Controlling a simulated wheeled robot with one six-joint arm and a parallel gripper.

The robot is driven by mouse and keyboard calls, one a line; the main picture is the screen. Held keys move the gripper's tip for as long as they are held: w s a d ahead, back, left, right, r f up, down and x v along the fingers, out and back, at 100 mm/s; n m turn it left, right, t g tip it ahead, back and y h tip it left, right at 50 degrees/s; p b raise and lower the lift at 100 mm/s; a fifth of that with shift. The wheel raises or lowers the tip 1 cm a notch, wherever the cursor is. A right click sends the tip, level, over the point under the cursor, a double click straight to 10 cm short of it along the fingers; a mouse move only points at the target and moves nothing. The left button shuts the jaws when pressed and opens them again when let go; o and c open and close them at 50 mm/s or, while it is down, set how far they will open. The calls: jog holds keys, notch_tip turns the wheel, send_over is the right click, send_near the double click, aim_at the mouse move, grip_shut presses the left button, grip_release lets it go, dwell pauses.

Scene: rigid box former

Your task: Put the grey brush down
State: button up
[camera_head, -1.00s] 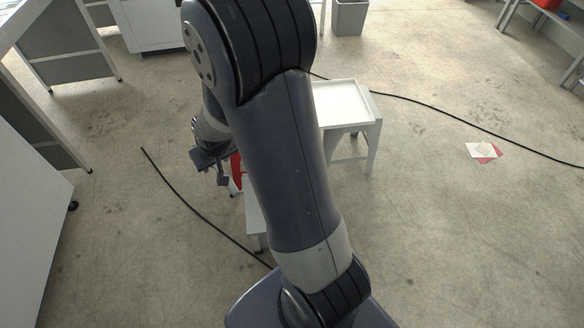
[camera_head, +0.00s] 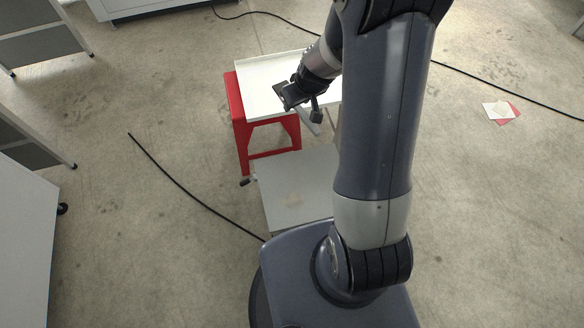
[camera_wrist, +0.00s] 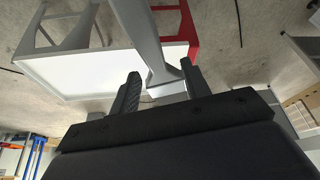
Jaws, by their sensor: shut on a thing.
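My gripper (camera_head: 298,104) is over the front part of a white-topped table (camera_head: 262,72) in the head view. In the wrist view my gripper (camera_wrist: 158,72) is shut on the grey brush (camera_wrist: 146,35), a long flat grey handle with a wider block between the fingers. Part of the brush (camera_head: 311,123) shows as a pale bar below the gripper in the head view. The wrist view shows the white top (camera_wrist: 75,72) behind the brush. I cannot tell whether the brush touches it. The table's right part is hidden behind my arm.
The table has a red left side and leg (camera_head: 239,120). A low pale grey surface (camera_head: 300,165) stands in front of it. A black cable (camera_head: 180,192) lies on the floor at left. Red and white papers (camera_head: 500,111) lie at right. The visible white top looks bare.

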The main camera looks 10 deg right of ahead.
jog(key=w+f+n+g+y+b, duration=0.25)
jog(key=f+n+b, duration=0.45)
jog(key=f+b, duration=0.7)
jog(key=w+f+n+g+y+b, duration=0.1)
jog(key=w+f+n+b, duration=0.2)
jog(key=f+n+b, duration=1)
jog(key=m+b, duration=0.2)
jog(key=m, duration=0.3)
send_near(287, 166)
jog(key=shift+g, duration=0.35)
jog(key=x, duration=0.6)
jog(key=shift+w, duration=0.4)
jog(key=shift+f, duration=0.2)
jog(key=o, duration=1.1)
jog(key=shift+a, duration=0.1)
jog(key=shift+r, duration=0.15)
